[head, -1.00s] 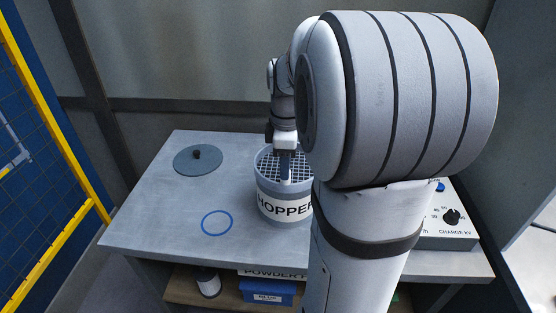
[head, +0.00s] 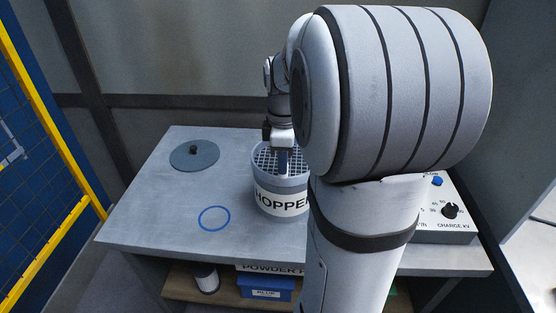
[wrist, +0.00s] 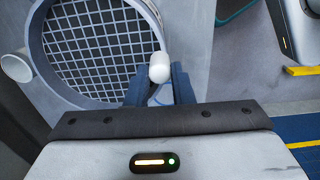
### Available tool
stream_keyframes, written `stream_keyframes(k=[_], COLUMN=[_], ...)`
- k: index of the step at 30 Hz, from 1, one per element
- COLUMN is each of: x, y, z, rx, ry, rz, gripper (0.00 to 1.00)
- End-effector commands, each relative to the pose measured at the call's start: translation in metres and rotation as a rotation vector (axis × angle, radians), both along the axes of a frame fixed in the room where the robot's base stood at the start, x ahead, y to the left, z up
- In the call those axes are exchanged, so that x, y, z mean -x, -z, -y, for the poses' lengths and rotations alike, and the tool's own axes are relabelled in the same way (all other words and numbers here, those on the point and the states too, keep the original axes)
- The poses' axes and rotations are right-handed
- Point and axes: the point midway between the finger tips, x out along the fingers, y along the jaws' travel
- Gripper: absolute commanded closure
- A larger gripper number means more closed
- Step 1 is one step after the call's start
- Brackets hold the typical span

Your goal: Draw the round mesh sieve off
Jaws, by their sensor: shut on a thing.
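The round mesh sieve (head: 266,159) lies at the mouth of the white hopper (head: 281,203), a drum with a "HOPPER" label. In the wrist view the sieve's grid (wrist: 95,45) shows inside the hopper's round rim (wrist: 36,52). My gripper (head: 283,166) points down at the sieve from above. In the wrist view its blue fingers (wrist: 158,82) are shut on a white rounded handle (wrist: 159,66) at the sieve's edge. My arm hides the hopper's right side. I cannot tell whether the sieve is lifted off its seat.
A grey round lid (head: 207,158) with a black knob lies at the table's back left. A blue ring (head: 214,207) marks the bare tabletop (head: 150,205) left of the hopper. A control box (head: 450,224) with a dial stands at the right. A blue box (head: 264,287) sits on the lower shelf.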

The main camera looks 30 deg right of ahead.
Motion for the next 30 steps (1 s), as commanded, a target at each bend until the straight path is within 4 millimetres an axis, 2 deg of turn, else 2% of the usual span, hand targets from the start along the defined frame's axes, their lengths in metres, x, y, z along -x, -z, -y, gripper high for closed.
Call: stream_keyframes(k=[24, 30], x=[0.0, 0.0], y=[-0.051, -0.053], z=[0.001, 0.001], rx=[0.001, 0.001], ry=[0.001, 0.001], rz=[0.001, 0.001], gripper=[1.0, 1.0])
